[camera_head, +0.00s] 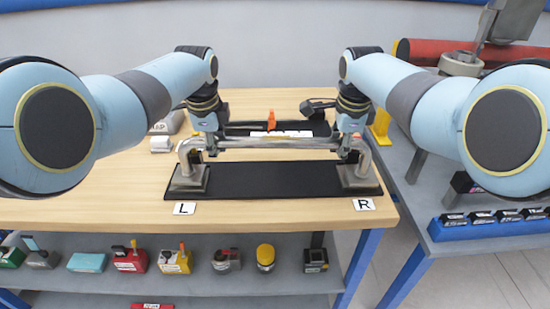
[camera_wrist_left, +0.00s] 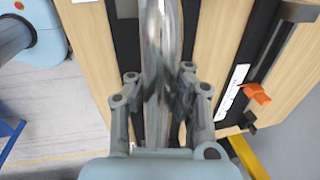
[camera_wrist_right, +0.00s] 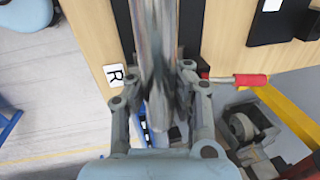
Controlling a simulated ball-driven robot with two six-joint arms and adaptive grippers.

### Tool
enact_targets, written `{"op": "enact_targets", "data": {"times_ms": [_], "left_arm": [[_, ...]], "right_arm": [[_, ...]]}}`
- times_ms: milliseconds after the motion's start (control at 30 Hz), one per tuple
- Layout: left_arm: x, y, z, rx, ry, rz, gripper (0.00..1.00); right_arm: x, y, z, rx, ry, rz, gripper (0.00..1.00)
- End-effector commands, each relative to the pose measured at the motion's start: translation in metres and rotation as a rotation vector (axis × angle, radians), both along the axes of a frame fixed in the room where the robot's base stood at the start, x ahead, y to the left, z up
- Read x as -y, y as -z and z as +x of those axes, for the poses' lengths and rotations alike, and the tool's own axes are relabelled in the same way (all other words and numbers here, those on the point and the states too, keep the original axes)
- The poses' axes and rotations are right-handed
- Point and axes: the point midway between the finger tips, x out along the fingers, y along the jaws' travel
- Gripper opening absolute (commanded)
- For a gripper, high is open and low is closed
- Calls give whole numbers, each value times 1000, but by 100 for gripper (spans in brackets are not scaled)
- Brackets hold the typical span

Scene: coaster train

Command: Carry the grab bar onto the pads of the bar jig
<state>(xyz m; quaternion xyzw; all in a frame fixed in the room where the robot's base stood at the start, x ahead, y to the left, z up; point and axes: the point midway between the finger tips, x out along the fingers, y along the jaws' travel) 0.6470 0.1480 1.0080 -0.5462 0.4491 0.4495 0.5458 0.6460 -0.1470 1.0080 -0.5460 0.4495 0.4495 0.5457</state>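The silver grab bar (camera_head: 275,143) runs left to right across the middle of the table, its bent ends turned down. Each end comes down at a grey square block, left (camera_head: 189,180) and right (camera_head: 359,178), at the ends of a black board (camera_head: 270,181); whether they touch is unclear. My left gripper (camera_head: 211,145) is shut on the bar near its left end; the bar passes between its fingers in the left wrist view (camera_wrist_left: 160,95). My right gripper (camera_head: 347,145) is shut on the bar near its right end, also in the right wrist view (camera_wrist_right: 161,95).
White L (camera_head: 184,208) and R (camera_head: 365,204) labels lie at the front edge. Behind the bar is a dark long fixture with an orange handle (camera_head: 271,119). A shelf (camera_head: 210,278) below holds several small items. A grey side table (camera_head: 430,200) stands at the right.

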Motion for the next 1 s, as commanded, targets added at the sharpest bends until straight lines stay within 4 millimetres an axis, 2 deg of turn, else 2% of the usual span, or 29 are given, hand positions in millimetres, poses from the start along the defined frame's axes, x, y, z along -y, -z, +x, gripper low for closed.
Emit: {"op": "enact_targets", "data": {"times_ms": [300, 1000], "left_arm": [[0, -11, 2, 7, 1, -1, 0], [0, -9, 2, 6, 0, -1, 0]], "right_arm": [[-1, -11, 3, 9, 1, 1, 0], [-1, -9, 2, 7, 0, 1, 0]]}}
